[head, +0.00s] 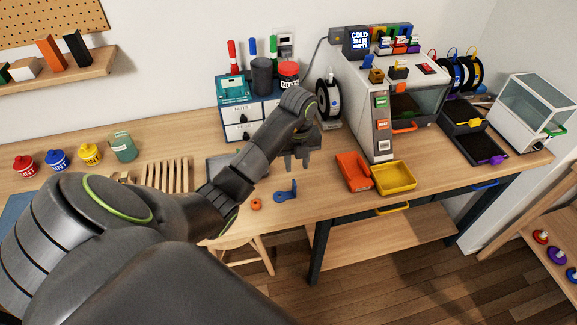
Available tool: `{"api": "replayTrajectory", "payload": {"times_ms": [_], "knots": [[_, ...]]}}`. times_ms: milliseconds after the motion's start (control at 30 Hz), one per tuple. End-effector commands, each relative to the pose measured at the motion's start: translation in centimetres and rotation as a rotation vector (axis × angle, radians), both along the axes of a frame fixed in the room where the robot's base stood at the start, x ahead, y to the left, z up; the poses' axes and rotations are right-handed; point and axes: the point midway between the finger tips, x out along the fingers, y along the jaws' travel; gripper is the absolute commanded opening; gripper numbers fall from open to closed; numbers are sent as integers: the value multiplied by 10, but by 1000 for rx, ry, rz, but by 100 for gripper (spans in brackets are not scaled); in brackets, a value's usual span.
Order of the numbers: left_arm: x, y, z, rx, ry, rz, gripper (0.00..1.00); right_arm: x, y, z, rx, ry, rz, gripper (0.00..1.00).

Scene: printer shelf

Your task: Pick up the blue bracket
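The blue bracket (286,194) lies on the wooden table near its front edge, an L-like piece with a rounded end and a raised arm. My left gripper (297,164) hangs above and just behind the bracket, fingers pointing down. Its fingers look apart with nothing between them, and it does not appear to touch the bracket. My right gripper is not in view.
A small orange ring (256,204) lies left of the bracket. An orange tray (353,171) and a yellow tray (394,178) sit to the right, before the white printer (381,147). A wooden slatted rack (168,175) stands left. The table's front edge is close.

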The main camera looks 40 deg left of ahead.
Motion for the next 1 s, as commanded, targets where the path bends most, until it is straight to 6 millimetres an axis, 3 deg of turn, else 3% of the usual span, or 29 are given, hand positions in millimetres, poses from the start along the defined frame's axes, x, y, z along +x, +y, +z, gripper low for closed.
{"api": "replayTrajectory", "payload": {"times_ms": [33, 533, 800, 1000], "knots": [[0, 0, -12, 0, 0, 0, 33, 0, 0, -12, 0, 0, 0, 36], [0, 0, -64, -1, -1, 0, 33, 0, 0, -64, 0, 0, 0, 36], [0, 4, -83, 0, 3, 0, 33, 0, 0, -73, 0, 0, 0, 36], [1, 6, -106, -2, 3, 0, 33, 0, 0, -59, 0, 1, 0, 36]]}}
